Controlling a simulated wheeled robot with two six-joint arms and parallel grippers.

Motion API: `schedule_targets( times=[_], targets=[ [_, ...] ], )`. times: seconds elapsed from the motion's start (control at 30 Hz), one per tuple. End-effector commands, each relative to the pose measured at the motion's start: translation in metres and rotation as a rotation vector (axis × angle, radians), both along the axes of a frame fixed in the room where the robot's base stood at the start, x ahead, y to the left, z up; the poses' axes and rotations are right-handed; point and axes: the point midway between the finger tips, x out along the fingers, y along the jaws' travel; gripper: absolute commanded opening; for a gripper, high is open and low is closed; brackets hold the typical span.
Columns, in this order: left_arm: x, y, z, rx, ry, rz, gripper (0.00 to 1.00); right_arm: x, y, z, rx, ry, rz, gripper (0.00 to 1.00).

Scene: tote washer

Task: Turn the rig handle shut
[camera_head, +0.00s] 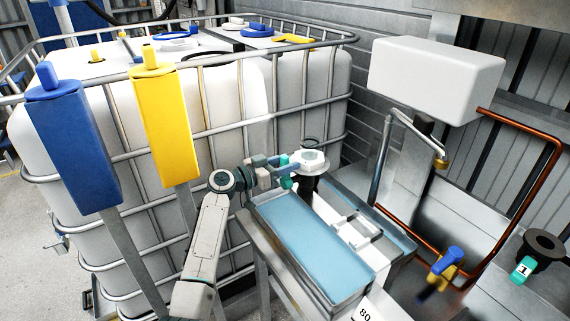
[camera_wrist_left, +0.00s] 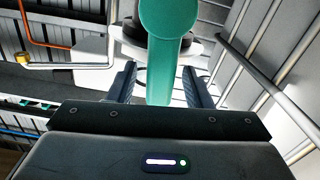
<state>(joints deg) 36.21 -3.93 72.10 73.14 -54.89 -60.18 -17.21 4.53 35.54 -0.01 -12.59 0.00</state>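The rig has a black valve body (camera_head: 309,187) with a white hexagonal top (camera_head: 310,161), standing at the far end of the blue-topped bench. A teal handle (camera_head: 286,183) is at its left side. In the left wrist view the teal handle (camera_wrist_left: 168,55) comes down from the top centre, between the fingers. My left gripper (camera_head: 282,168) is at the handle from the left. In the wrist view its two dark fingers (camera_wrist_left: 160,88) stand apart on either side of the handle, with a visible gap on the left. Contact on the right cannot be told. My right gripper is not in view.
A large caged white tank (camera_head: 225,105) fills the left, with blue (camera_head: 75,150) and yellow (camera_head: 163,125) posts before it. The bench (camera_head: 310,250) is in front. To the right are a copper pipe (camera_head: 530,190), a blue-levered valve (camera_head: 448,261) and another teal handle marked 1 (camera_head: 523,269).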

Motion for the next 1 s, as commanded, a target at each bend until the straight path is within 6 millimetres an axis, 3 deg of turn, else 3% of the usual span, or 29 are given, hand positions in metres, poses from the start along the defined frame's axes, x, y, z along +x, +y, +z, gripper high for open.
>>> schedule_targets(
  times=[0.27, 0.73, 1.0],
  targets=[
    [-0.003, 0.005, -0.002, 0.001, -0.002, 0.001, 0.45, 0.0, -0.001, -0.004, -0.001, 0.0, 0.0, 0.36],
    [-0.052, 0.073, -0.004, 0.003, -0.003, 0.002, 0.45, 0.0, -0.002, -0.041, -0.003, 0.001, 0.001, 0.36],
    [-0.064, 0.088, -0.001, 0.0, 0.0, 0.0, 0.45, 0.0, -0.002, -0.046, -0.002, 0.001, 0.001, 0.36]
  ],
)
